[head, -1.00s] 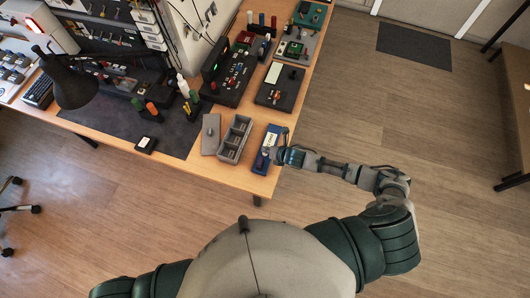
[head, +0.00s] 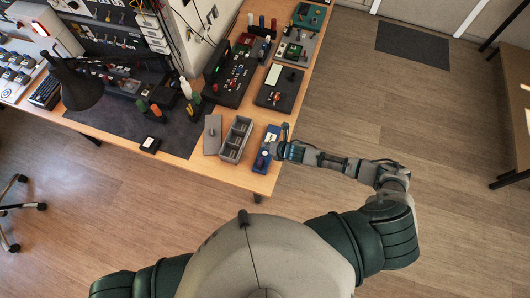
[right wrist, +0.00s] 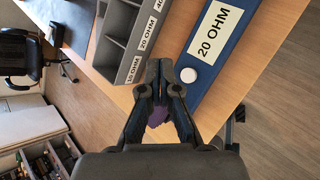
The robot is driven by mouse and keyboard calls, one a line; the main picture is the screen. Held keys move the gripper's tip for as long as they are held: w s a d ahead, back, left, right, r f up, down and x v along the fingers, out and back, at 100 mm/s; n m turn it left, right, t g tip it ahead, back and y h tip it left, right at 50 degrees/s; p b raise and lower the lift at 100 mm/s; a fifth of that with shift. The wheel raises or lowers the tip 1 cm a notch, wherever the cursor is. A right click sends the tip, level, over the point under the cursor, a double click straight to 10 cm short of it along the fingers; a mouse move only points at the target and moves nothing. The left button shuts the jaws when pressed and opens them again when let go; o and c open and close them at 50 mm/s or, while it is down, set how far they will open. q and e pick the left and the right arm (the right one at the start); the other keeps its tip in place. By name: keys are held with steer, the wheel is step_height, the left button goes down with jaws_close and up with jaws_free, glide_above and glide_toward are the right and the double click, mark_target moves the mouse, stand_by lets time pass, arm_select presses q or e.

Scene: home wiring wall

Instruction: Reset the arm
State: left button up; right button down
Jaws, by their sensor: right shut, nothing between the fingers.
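My right gripper (head: 279,151) is at the right side of a blue box (head: 263,158) near the table's front right corner. In the right wrist view its fingers (right wrist: 159,66) are closed together and empty. They point between the blue box (right wrist: 222,52), labelled 20 OHM with a white round button (right wrist: 188,75), and the grey compartment tray (right wrist: 128,38). A small purple patch (right wrist: 157,114) shows behind the fingers; I cannot tell what it is. My left gripper is out of view.
The grey tray (head: 247,124) and a flat grey piece (head: 213,134) lie left of the blue box. A black panel (head: 279,88) and other devices stand further back. A black lamp (head: 80,88) stands at left.

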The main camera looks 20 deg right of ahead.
stand_by(0.4)
steer(key=s+a+r+m, duration=0.65)
steer(key=s+m, duration=0.35)
steer(key=m, duration=0.4)
steer(key=s+d+r+m+g+h, duration=0.1)
steer(key=s+d+m+g+h, duration=0.35)
steer(key=s+d+m, duration=1.2)
steer(key=a+f+g+b, duration=0.1)
steer(key=a+f+b, duration=0.1)
steer(key=f, duration=1.2)
steer(key=a+f+b, duration=0.1)
steer(key=f+b, duration=0.2)
steer(key=f, duration=1.2)
steer(key=s+d+f+b, duration=0.1)
steer(key=s+f+b, duration=0.1)
steer(key=s+f, duration=0.7)
steer(key=s+d+f+g+b, duration=0.1)
steer(key=s+d+f+b, duration=0.1)
steer(key=s+f, duration=0.7)
step_height(320, 180, down, 3)
steer(key=shift+f, duration=0.2)
